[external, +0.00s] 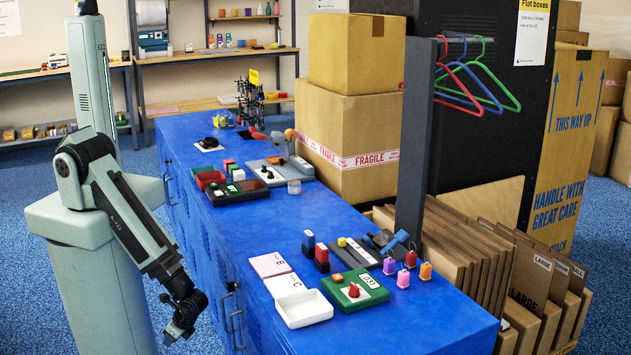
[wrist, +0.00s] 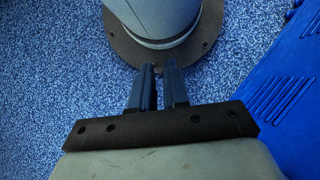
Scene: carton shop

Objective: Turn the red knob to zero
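The red knob (external: 354,290) stands on a white plate on top of a green box (external: 339,303), near the front of the blue cabinet top. The plate carries a small dark-marked label, too small to read surely. The knob's pointing direction is too small to tell. My gripper (external: 176,337) hangs low at the left of the cabinet, beside its front and below the top, well away from the knob. In the wrist view my gripper's two dark fingers (wrist: 159,82) stand apart with nothing between them. The knob is not in the wrist view.
A white tray (external: 304,310) sits left of the green box. Pink and white cards lie behind it. Red and blue blocks (external: 322,258), small coloured tags (external: 403,278) and a dark device (external: 353,253) stand close by. The blue cabinet's edge (wrist: 285,100) is right of my gripper.

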